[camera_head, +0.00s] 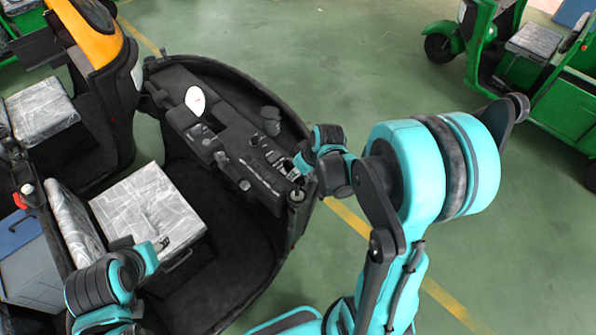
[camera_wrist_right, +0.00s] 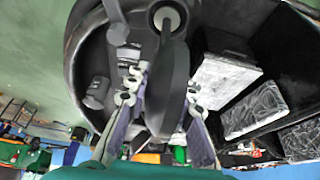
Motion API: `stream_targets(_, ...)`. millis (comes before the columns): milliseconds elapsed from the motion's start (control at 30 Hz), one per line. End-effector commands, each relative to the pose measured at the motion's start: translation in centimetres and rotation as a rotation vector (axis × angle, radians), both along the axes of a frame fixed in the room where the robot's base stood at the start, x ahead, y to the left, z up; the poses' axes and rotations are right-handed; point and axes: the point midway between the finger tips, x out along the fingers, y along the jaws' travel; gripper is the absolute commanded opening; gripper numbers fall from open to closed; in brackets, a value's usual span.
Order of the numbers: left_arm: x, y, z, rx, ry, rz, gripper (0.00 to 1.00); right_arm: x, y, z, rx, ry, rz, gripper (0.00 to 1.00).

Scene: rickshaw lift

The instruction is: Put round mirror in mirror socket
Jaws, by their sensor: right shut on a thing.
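The round mirror (camera_wrist_right: 168,82) shows in the right wrist view as a dark disc, nearly edge-on, between the fingers of my right gripper (camera_wrist_right: 162,92). My right gripper is shut on it. In the head view my right gripper (camera_head: 302,166) is at the right end of the rickshaw's dashboard, and the mirror is hard to make out there. A round fitting with a pale centre, likely the mirror socket (camera_wrist_right: 167,17), lies just beyond the mirror; contact cannot be told. It also shows in the head view (camera_head: 297,196). My left gripper (camera_head: 161,243) is over the wrapped seat; its opening is unclear.
The black dashboard (camera_head: 228,142) carries several knobs and a white oval mirror (camera_head: 195,100) at its far left. A plastic-wrapped seat (camera_head: 150,212) is below. A yellow-and-black vehicle (camera_head: 95,35) stands at left, a green rickshaw (camera_head: 565,105) at upper right. Floor between is clear.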

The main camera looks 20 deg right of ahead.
Motion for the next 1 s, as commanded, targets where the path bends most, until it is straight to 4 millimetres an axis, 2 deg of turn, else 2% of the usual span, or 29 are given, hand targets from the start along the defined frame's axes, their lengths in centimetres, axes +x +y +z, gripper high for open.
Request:
stream_targets(133,0.0,0.0,-0.5,0.0,0.0,0.0,0.43,0.0,0.0,-0.5,0.0,0.0,0.0,0.0)
stream_targets(167,0.0,0.0,-0.5,0.0,0.0,0.0,0.43,0.0,0.0,-0.4,0.0,0.0,0.0,0.28)
stream_targets(200,0.0,0.0,-0.4,0.0,0.0,0.0,0.43,0.0,0.0,-0.3,0.0,0.0,0.0,0.39)
stream_targets(233,0.0,0.0,-0.4,0.0,0.0,0.0,0.43,0.0,0.0,-0.3,0.0,0.0,0.0,0.44)
stream_targets(533,0.0,0.0,-0.3,0.0,0.0,0.0,0.43,0.0,0.0,-0.2,0.0,0.0,0.0,0.44)
stream_targets(667,0.0,0.0,0.2,0.0,0.0,0.0,0.43,-0.1,-0.1,0.5,0.0,0.0,-0.001,0.44)
stream_targets(767,0.0,0.0,0.3,0.0,0.0,0.0,0.43,-0.7,-0.3,1.8,0.001,0.0,-0.002,0.44)
stream_targets(1000,0.0,0.0,0.9,0.0,0.0,0.0,0.43,-2.6,-0.9,6.5,0.001,0.0,-0.002,0.44)
